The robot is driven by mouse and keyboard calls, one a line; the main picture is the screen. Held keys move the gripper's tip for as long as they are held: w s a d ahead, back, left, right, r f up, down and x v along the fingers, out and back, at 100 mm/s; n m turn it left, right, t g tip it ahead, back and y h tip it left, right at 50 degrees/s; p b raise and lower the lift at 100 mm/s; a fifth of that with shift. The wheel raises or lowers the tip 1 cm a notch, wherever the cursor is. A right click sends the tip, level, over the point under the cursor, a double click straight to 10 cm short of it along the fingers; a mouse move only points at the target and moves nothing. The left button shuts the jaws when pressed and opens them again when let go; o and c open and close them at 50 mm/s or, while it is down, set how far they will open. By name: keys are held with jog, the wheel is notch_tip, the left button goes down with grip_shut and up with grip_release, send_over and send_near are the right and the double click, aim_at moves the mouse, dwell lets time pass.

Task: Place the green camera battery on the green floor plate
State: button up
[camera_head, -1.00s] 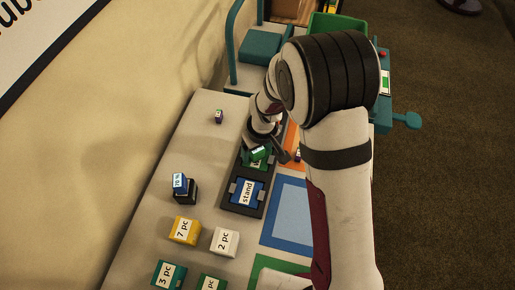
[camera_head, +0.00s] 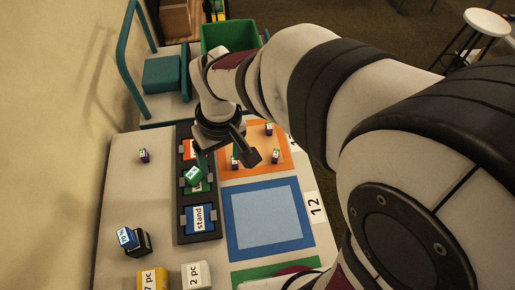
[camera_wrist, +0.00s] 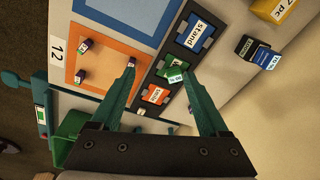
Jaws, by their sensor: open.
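The green camera battery (camera_head: 195,175), with a white label, sits tilted at the middle slot of the black rack, over the green plate (camera_head: 203,188). It partly hides the plate's lettering. In the wrist view the battery (camera_wrist: 175,75) is close to the right fingertip, and the green plate (camera_wrist: 172,62) shows beside it. I cannot tell whether the finger touches the battery. My gripper (camera_head: 222,160) is open above the rack and the orange square; both spread fingers show in the wrist view (camera_wrist: 158,69).
The rack (camera_head: 182,222) also holds a blue "stand" plate (camera_head: 200,218) and an orange plate (camera_head: 189,149). Small dark items stand on the orange square (camera_head: 262,166). The blue square (camera_head: 268,220) is empty. A blue-and-black battery stack (camera_head: 130,240) and labelled blocks (camera_head: 196,275) stand nearby.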

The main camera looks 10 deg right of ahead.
jog(key=s+d+r+m, duration=0.1)
jog(key=s+d+m, duration=0.3)
jog(key=s, duration=0.4)
jog(key=s+d+r+m+g, duration=0.1)
jog(key=s+d+r+m, duration=0.1)
jog(key=s+d+m, duration=0.2)
jog(key=s+m, duration=0.2)
jog(key=s, duration=0.1)
jog(key=shift+s+y, duration=0.3)
jog(key=shift+s, duration=0.1)
jog(key=shift+d, duration=0.1)
